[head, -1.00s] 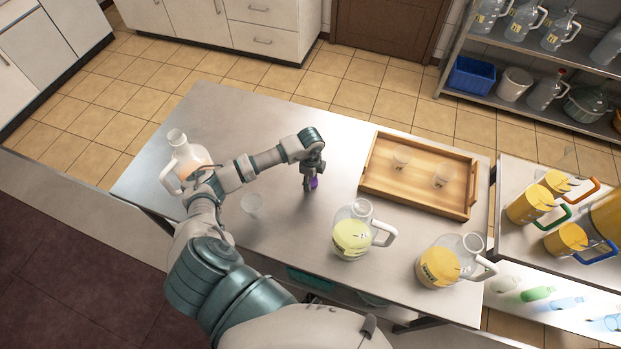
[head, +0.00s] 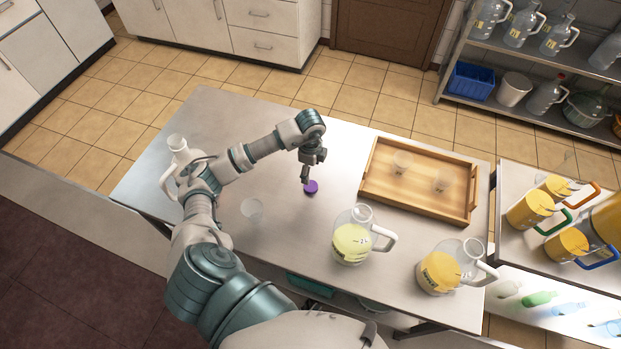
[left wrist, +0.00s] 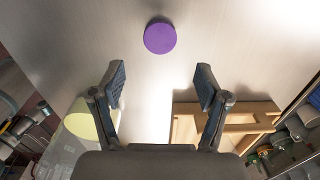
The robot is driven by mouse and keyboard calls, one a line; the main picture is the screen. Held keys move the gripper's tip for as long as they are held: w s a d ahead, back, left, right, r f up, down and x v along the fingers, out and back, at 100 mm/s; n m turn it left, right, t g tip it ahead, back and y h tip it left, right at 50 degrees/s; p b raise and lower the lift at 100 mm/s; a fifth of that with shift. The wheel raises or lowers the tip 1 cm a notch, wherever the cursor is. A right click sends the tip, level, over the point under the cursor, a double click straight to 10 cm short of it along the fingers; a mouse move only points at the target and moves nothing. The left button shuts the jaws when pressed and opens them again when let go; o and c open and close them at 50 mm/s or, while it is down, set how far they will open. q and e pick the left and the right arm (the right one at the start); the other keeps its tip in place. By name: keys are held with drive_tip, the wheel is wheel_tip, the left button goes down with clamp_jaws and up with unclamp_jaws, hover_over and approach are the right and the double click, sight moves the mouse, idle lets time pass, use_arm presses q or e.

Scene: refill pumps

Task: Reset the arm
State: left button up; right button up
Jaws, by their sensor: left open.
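My left gripper (head: 308,179) is above the steel table, open and empty, its fingers pointing down. It also shows in the left wrist view (left wrist: 161,86) with its two fingers wide apart. A purple round cap (head: 311,187) lies on the table just beneath it in the head view. In the left wrist view the purple cap (left wrist: 160,38) lies beyond the fingertips, with bare table around it and apart from both fingers. My left arm reaches across the table from the lower left. My right gripper is not in view.
A wooden tray (head: 366,186) with two clear cups is to the right. Two jugs, pale yellow (head: 352,243) and orange-yellow (head: 440,271), stand at the front. A white jug (head: 178,150) stands at left, partly behind my arm; a clear cup (head: 252,210) is nearby.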

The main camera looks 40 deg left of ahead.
use_arm(q)
drive_tip(key=shift+r, duration=1.45)
drive_tip(key=shift+r, duration=0.1)
